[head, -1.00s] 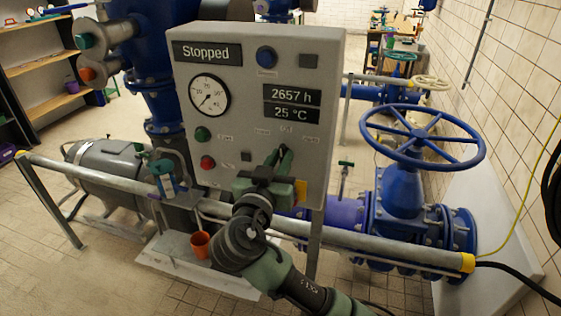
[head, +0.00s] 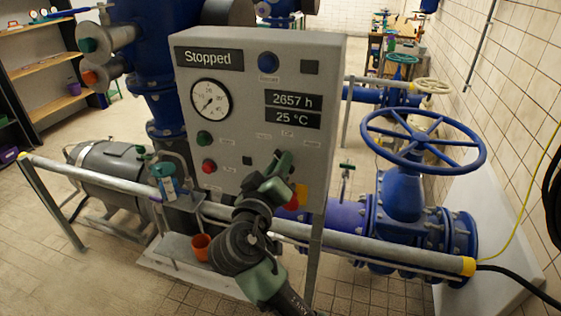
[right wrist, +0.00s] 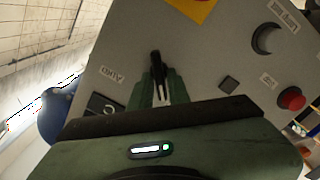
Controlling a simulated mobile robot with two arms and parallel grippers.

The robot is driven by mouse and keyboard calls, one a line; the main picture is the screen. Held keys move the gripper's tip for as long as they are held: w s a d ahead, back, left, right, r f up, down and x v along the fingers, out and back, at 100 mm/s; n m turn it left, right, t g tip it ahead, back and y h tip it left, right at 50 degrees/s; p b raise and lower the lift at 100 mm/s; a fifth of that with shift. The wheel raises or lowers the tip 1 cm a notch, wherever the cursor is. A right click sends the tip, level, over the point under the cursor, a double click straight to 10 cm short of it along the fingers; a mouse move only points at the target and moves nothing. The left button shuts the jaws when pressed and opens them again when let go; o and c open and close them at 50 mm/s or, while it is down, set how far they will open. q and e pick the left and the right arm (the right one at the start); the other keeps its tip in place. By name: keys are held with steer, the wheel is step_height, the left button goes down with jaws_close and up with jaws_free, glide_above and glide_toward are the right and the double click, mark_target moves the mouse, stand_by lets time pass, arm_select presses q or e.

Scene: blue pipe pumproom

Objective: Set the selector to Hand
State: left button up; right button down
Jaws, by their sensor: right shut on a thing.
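The grey control panel (head: 255,110) stands in the middle of the head view, and its display reads "Stopped". My right gripper (head: 281,165) is at the panel's lower right, tilted, and hides the selector there. In the right wrist view the selector's black handle (right wrist: 157,66) stands between the fingers of my right gripper (right wrist: 158,90), which is shut on it. A small label lies left of the handle; I cannot read it surely. The selector's pointing direction cannot be told in the head view. My left gripper is not in view.
A red button on a yellow plate (head: 297,197) sits close to my right gripper. A grey rail (head: 370,242) crosses before the panel. A blue handwheel (head: 423,138) stands to the right.

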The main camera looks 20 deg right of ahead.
stand_by(0.3)
steer(key=c, duration=1.5)
jaws_free()
